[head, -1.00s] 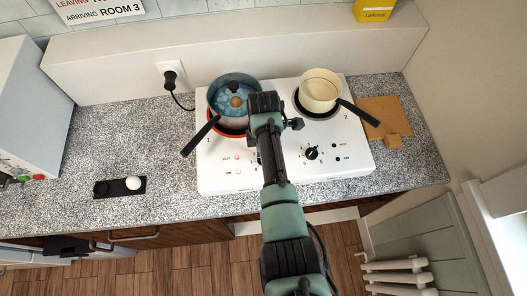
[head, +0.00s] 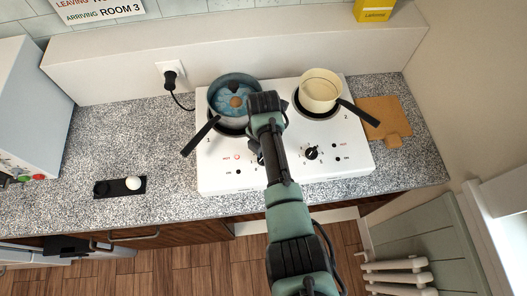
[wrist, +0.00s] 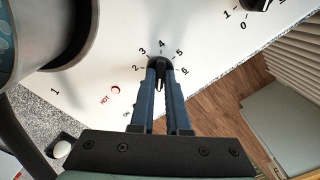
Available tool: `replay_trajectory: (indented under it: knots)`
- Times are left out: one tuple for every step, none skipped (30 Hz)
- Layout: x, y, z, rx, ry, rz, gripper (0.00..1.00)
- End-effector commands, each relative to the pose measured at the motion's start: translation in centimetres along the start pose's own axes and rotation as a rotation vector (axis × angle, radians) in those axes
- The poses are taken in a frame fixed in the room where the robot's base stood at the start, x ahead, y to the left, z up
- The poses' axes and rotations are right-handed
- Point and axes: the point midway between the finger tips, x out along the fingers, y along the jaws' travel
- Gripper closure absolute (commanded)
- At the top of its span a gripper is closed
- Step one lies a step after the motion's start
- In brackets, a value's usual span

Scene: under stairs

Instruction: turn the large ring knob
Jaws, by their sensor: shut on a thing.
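The large ring knob (wrist: 158,60) is a black dial on the white hob (wrist: 205,65), with printed numbers 2 to 6 around its far side. My gripper (wrist: 161,73) is shut on it, one blue-grey finger on each side. The fingers hide the near side of the dial, so its exact setting is hard to read. In the head view my arm covers most of this knob. The red HOT lamp (head: 237,157) is lit, and the ON lamp (head: 238,172) below it is dark. The ring under the blue pot (head: 234,97) looks dark.
A cream pan (head: 321,89) stands on the right ring, its handle pointing front right. The second knob (head: 311,153) is right of my gripper. The blue pot's handle (head: 201,136) juts front left. A wooden board (head: 385,110) lies to the right.

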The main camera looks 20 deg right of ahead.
Motion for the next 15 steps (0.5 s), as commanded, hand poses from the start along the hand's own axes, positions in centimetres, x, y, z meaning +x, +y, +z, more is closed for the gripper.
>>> replay_trajectory:
  knots:
    - [-0.18,0.1,0.15,-0.013,-0.003,0.003,1.0]
    - [-0.18,0.11,0.15,-0.021,-0.003,0.003,1.0]
    - [-0.18,0.11,0.15,-0.03,-0.003,0.003,1.0]
    - [-0.18,0.11,0.15,-0.035,-0.003,0.003,1.0]
    - [-0.18,0.11,0.15,-0.039,-0.003,0.003,1.0]
    - [-0.18,0.12,0.14,-0.044,-0.003,0.004,1.0]
    - [-0.18,0.12,0.14,-0.047,-0.003,0.004,1.0]
    - [-0.18,0.12,0.14,-0.049,-0.003,0.004,1.0]
    - [-0.18,0.12,0.14,-0.052,-0.003,0.004,1.0]
    - [-0.18,0.12,0.14,-0.053,-0.003,0.003,1.0]
    - [-0.19,0.13,0.14,-0.054,-0.003,0.004,1.0]
    - [-0.19,0.13,0.14,-0.054,-0.004,0.003,1.0]
    - [-0.19,0.13,0.14,-0.054,-0.004,0.003,1.0]
    - [-0.19,0.13,0.14,-0.054,-0.004,0.003,1.0]
    - [-0.19,0.13,0.14,-0.054,-0.004,0.003,1.0]
